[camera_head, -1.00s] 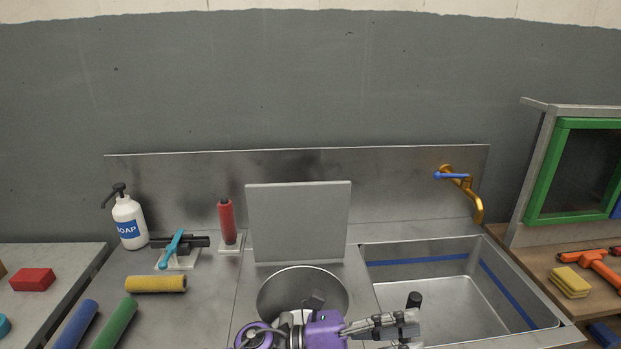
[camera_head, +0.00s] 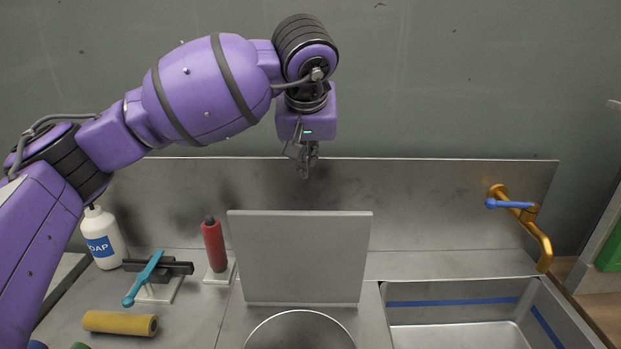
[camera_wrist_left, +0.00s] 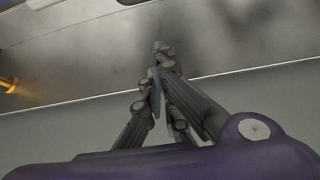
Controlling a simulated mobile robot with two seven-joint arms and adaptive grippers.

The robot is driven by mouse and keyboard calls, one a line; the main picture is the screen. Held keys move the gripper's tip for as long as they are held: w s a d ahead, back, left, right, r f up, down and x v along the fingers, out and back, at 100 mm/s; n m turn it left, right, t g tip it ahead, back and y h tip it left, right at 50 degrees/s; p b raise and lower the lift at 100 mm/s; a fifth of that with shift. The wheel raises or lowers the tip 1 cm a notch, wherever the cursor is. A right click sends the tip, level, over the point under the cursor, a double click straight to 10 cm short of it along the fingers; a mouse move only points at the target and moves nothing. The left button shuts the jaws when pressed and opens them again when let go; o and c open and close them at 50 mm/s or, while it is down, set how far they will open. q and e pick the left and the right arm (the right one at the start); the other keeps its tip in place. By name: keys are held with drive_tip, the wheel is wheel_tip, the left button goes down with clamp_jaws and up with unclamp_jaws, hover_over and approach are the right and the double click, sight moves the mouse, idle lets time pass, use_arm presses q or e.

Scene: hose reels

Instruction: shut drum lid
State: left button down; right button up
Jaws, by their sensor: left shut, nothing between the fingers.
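The drum lid (camera_head: 300,258) is a grey square plate that stands upright, open, behind the round drum opening (camera_head: 300,332) in the steel counter. My left gripper (camera_head: 304,172) is shut and empty. It points down above the top edge of the lid, apart from it in the head view. In the left wrist view its closed fingers (camera_wrist_left: 160,50) show in front of the metal backsplash. The front of the drum is cut off by the lower edge of the head view. My right gripper is in neither view.
A steel sink (camera_head: 455,310) with a brass tap (camera_head: 530,222) lies to the right. The steel backsplash (camera_head: 450,200) rises behind the lid.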

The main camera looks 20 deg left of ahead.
use_arm(q)
drive_tip(key=x, duration=0.9)
drive_tip(key=s, duration=0.1)
drive_tip(key=s+d+p, duration=0.1)
drive_tip(key=s, duration=0.2)
drive_tip(key=shift+s+d+f+p, duration=0.1)
drive_tip(key=shift+d+f+p, duration=0.05)
drive_tip(key=shift+f+p, duration=0.15)
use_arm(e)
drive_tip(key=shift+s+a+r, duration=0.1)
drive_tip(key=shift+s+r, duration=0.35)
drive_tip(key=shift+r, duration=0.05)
